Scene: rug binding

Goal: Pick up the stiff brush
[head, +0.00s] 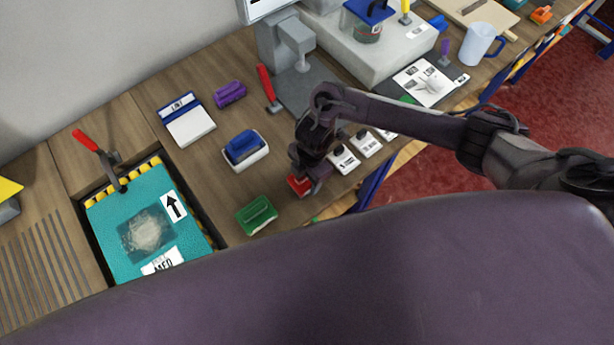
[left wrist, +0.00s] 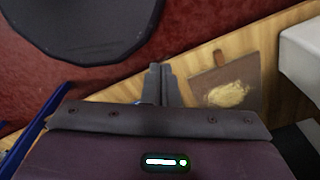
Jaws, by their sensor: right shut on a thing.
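My right gripper (head: 306,178) reaches down over the workbench and is shut on a small red brush (head: 299,186), mostly hidden by the fingers. I cannot tell whether the red brush touches the bench. Other brush-like blocks stand nearby: a green one (head: 257,215), a blue one on a white base (head: 244,150) and a purple one (head: 229,93). No readable label shows which of them is the stiff one. My left gripper (left wrist: 159,84) shows only in the left wrist view, its fingers close together with nothing visible between them.
A teal mat (head: 105,213) with a pale fuzzy patch lies left in a recess, with a red-handled clamp (head: 87,142). White cards (head: 344,160) lie right of the right gripper. A red-handled tool (head: 267,87) and a grey machine stand behind.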

